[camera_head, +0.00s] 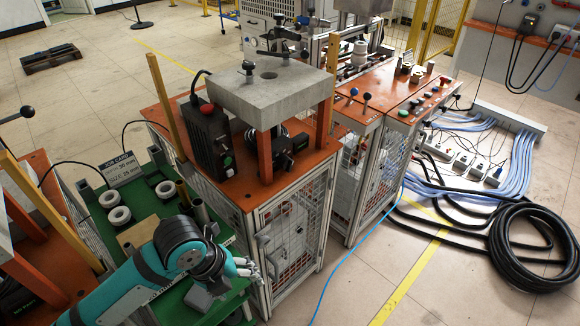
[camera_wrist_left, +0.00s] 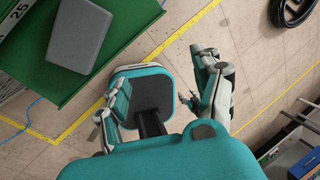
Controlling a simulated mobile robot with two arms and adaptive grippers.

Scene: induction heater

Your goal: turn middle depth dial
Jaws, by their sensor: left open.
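My left gripper (camera_head: 246,268) is at the lower middle of the head view, beside the green bench and in front of the middle workstation's mesh door. In the wrist view the left gripper (camera_wrist_left: 163,72) has its fingers spread with nothing between them. The middle workstation has an orange top (camera_head: 238,185). On it stand a black control box (camera_head: 208,138) with a red button and a black unit (camera_head: 285,155) under a grey block. The depth dial is too small to make out for certain. The gripper is apart from these units. My right gripper is not in view.
A green bench (camera_head: 150,200) holds white rings (camera_head: 119,216), a job card (camera_head: 120,168) and a grey box (camera_wrist_left: 80,38). Another orange-topped station (camera_head: 385,85) stands behind. Black hose (camera_head: 530,245) and blue cables lie on the right floor. Floor at front right is mostly clear.

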